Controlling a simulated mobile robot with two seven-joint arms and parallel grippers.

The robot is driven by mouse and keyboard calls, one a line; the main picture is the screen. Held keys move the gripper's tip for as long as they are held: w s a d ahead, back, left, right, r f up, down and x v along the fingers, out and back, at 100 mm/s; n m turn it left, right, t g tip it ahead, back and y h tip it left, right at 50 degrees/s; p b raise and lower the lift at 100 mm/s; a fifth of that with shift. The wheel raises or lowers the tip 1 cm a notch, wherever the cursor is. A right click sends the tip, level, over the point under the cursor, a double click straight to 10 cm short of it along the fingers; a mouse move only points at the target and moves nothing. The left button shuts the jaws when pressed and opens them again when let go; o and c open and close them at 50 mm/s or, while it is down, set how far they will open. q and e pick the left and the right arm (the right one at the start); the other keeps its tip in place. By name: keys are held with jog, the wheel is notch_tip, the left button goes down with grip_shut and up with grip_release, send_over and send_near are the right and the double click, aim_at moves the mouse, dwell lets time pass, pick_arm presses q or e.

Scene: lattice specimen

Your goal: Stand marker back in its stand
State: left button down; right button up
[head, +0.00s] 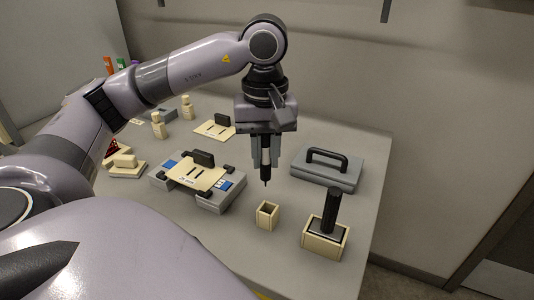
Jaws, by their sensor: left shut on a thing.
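My left gripper (265,150) is shut on the marker (265,172), a dark pen with a lighter band, held upright with its thin tip pointing down. The tip is above the table, apart from the stand. A small cream open-topped square box, which looks like the marker's stand (267,216), stands on the table just below the tip in the picture. Its opening is empty as far as I can see. The upper part of the marker is hidden between the fingers. My right gripper is not in view.
A cream box with a black-handled tool (331,214) stands right of the stand. A grey case with a black handle (327,166) lies behind. A grey fixture bearing a cream plate (199,179) is at left. Small bottles (158,127) stand farther back. Bare table (300,200) lies between.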

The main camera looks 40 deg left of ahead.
aim_at(268, 179)
pick_arm(q)
jog(key=shift+d, duration=0.25)
jog(key=shift+f, duration=0.1)
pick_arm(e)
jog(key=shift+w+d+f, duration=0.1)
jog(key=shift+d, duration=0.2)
pick_arm(q)
jog(key=shift+f+b, duration=1.8)
jog(key=shift+f, duration=0.7)
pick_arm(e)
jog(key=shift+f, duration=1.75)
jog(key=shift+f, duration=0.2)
pick_arm(q)
jog(key=shift+f+b, duration=0.15)
jog(key=shift+b, duration=0.15)
jog(key=shift+f+b, duration=1.05)
jog(key=shift+f, duration=0.1)
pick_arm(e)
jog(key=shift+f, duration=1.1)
pick_arm(q)
jog(key=shift+f, duration=0.2)
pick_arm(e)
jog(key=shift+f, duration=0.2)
